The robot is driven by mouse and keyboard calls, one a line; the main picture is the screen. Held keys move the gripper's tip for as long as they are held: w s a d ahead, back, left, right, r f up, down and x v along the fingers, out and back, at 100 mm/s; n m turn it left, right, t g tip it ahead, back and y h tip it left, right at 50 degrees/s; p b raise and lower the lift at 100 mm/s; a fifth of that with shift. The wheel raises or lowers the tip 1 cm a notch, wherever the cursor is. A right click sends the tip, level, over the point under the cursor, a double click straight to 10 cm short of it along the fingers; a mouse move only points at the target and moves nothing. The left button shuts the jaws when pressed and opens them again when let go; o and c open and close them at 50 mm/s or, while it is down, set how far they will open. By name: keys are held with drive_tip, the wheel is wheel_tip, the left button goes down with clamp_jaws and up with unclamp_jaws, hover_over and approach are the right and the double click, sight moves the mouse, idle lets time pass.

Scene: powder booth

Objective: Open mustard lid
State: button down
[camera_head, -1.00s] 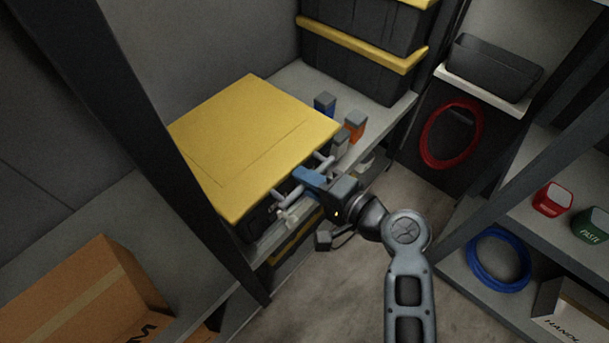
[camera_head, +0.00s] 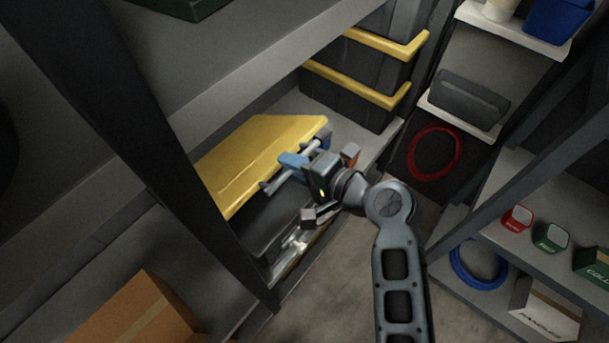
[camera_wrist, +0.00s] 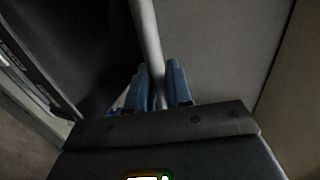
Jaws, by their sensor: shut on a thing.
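The mustard lid (camera_head: 250,152) tops a dark bin (camera_head: 268,228) on the left shelf. It is tilted, its front edge raised above the bin and its rear side low. My gripper (camera_head: 286,163) is at the lid's front edge, shut on the grey bar handle that runs along it. In the wrist view the blue fingers (camera_wrist: 163,84) close around this handle (camera_wrist: 147,40), with the dark gap of the bin to the left. The bin's inside is mostly hidden in the head view.
Dark bins with yellow rims (camera_head: 360,85) stand behind on the same shelf. An orange-topped object (camera_head: 351,153) is close behind my gripper. A shelf board hangs above the lid. A cardboard box (camera_head: 138,312) is at lower left, and a dark post (camera_head: 130,140) stands at left.

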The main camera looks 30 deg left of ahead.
drive_tip(key=w+a+r+p, duration=0.1)
drive_tip(key=a+r+p, duration=0.3)
drive_tip(key=a+r, duration=0.9)
drive_tip(key=shift+w+a+r, duration=0.15)
drive_tip(key=shift+a+r, duration=0.1)
drive_tip(key=shift+a, duration=1.75)
drive_tip(key=c, duration=1.2)
unclamp_jaws()
drive_tip(key=shift+d, duration=0.15)
drive_tip(key=d, duration=0.4)
drive_tip(key=d+b, duration=0.1)
drive_tip(key=d, duration=0.3)
drive_tip(key=s+d+b, duration=0.1)
drive_tip(key=d, duration=0.3)
drive_tip(key=shift+d+r, duration=0.2)
drive_tip(key=shift+d, duration=0.2)
drive_tip(key=shift+c, duration=0.2)
